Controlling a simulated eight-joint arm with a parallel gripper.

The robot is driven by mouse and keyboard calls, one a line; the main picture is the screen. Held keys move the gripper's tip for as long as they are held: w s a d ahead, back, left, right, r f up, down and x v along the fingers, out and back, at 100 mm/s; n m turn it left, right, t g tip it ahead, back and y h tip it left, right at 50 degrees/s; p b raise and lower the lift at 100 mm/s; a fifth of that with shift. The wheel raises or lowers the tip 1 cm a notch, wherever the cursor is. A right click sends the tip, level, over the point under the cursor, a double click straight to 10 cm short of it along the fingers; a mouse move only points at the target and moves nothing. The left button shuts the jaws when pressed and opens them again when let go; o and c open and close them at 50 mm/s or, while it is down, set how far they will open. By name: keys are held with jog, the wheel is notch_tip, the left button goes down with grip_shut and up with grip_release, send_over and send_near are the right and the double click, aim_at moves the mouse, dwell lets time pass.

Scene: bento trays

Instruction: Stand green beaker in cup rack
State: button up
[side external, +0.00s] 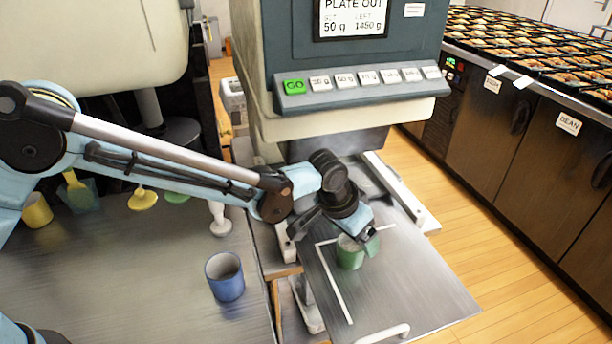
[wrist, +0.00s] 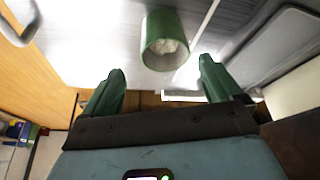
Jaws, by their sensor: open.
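The green beaker (side external: 350,254) stands on the metal plate below the dispenser, inside white marked lines. Something pale shows inside its mouth. In the wrist view the beaker (wrist: 163,28) lies ahead of the fingertips, roughly centred between them. My gripper (side external: 356,238) is right at the beaker in the side view and covers part of it. In the wrist view my gripper (wrist: 160,72) has its two green fingers spread with nothing between them. I cannot identify the cup rack in either view.
A blue cup (side external: 225,276) stands on the steel counter (side external: 130,290) at left. A yellow cup (side external: 37,210) and several utensils lie farther back. The dispenser (side external: 350,75) hangs above the plate (side external: 410,285). A handle (side external: 384,334) sits at the plate's front edge.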

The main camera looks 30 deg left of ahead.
aim_at(353, 246)
jog(key=shift+a+x, duration=0.15)
jog(key=shift+x, duration=1)
jog(key=shift+a+x, duration=0.2)
jog(key=shift+x, duration=0.9)
jog(key=shift+a+x, duration=0.15)
jog(key=shift+x, duration=1)
jog(key=shift+s+f, duration=0.1)
jog(key=c, duration=1.2)
